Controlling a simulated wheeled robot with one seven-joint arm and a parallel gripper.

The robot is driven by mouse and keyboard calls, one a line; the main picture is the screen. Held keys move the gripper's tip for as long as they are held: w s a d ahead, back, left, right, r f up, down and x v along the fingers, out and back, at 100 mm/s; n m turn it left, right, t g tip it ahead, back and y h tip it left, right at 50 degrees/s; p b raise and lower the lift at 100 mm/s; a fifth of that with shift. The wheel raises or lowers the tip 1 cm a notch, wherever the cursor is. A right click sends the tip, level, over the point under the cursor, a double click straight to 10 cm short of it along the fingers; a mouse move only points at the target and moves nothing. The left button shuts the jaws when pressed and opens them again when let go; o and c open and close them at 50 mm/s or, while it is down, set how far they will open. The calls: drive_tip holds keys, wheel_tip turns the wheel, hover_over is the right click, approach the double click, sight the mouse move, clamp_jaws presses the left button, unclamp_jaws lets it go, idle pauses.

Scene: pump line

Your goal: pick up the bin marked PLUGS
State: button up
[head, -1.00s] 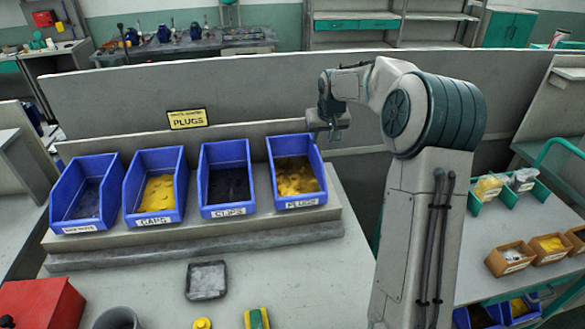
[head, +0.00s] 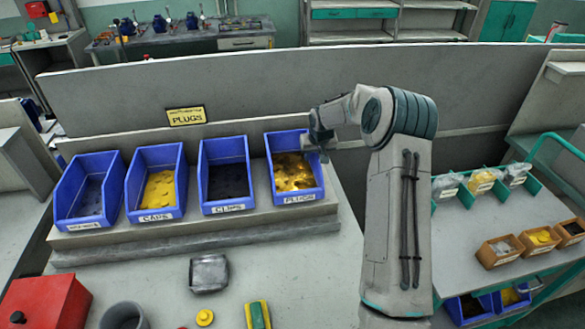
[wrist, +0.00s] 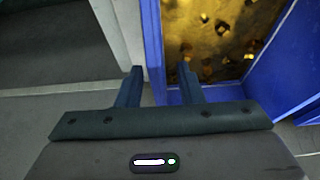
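The blue bin marked PLUGS (head: 283,190) stands at the right end of a row of bins on a raised grey ledge, holding yellow pieces. My gripper (head: 322,152) is at the bin's back right corner in the head view, where its fingertips are hard to make out. In the wrist view my gripper (wrist: 160,80) is open, with a clear gap between its two fingers. A blue side wall of the PLUGS bin (wrist: 153,45) runs toward that gap, with yellow pieces to its right. I cannot tell whether either finger touches the wall.
The CLIPS bin (head: 225,155), CAPS bin (head: 155,205) and another blue bin (head: 73,210) stand to the left. A yellow PLUGS sign (head: 186,116) is on the panel behind. A red box (head: 45,302) and grey cup (head: 123,317) are in front. A cart (head: 470,255) with small bins is right.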

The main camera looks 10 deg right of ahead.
drive_tip(key=shift+w+f, duration=0.15)
drive_tip(key=shift+f, duration=0.25)
clamp_jaws()
drive_tip(key=shift+r, duration=0.15)
